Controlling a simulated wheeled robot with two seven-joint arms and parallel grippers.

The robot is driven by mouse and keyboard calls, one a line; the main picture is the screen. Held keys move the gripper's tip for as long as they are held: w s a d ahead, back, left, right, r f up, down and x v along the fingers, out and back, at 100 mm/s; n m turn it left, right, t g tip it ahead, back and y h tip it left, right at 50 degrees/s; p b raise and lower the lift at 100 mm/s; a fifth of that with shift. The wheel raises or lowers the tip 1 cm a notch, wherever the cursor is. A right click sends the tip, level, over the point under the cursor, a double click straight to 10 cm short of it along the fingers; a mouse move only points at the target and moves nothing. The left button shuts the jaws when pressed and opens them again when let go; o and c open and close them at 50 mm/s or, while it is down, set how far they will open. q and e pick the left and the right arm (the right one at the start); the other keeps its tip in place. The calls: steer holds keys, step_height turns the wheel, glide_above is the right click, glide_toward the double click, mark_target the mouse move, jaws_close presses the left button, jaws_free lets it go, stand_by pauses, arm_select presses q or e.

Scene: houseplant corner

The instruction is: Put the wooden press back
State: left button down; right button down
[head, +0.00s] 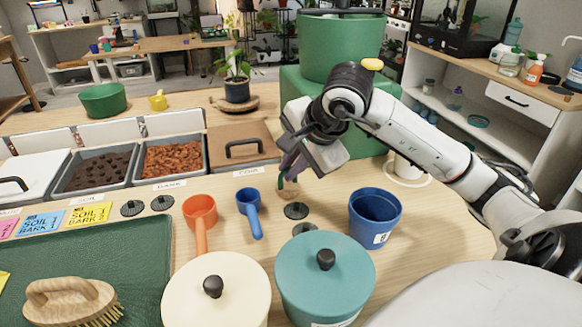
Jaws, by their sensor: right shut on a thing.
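My right gripper (288,172) reaches in from the right and points down at the middle of the table. It is shut on the wooden press (289,191), a small tan piece with green showing at its upper part. The gripper hides much of the press, and I cannot tell whether its base touches the table. The press is just behind a dark round disc (296,210) and to the right of the blue scoop (249,207). My left gripper is not in view.
A blue pot (374,218) stands right of the press. Teal (325,278) and cream (216,291) lidded pots stand in front. An orange scoop (200,217) lies left. Behind are bins with bark (173,158) and a brown lid (240,148). A large green container (340,48) stands behind my arm.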

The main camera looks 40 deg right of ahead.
steer(key=shift+f, duration=0.15)
steer(key=c, duration=1.8)
jaws_free()
steer(key=shift+c, duration=0.2)
steer(key=shift+s+r, duration=0.15)
steer(key=shift+r, duration=0.35)
steer(key=p+v, duration=0.1)
steer(key=v, duration=1)
steer(key=shift+s, duration=0.2)
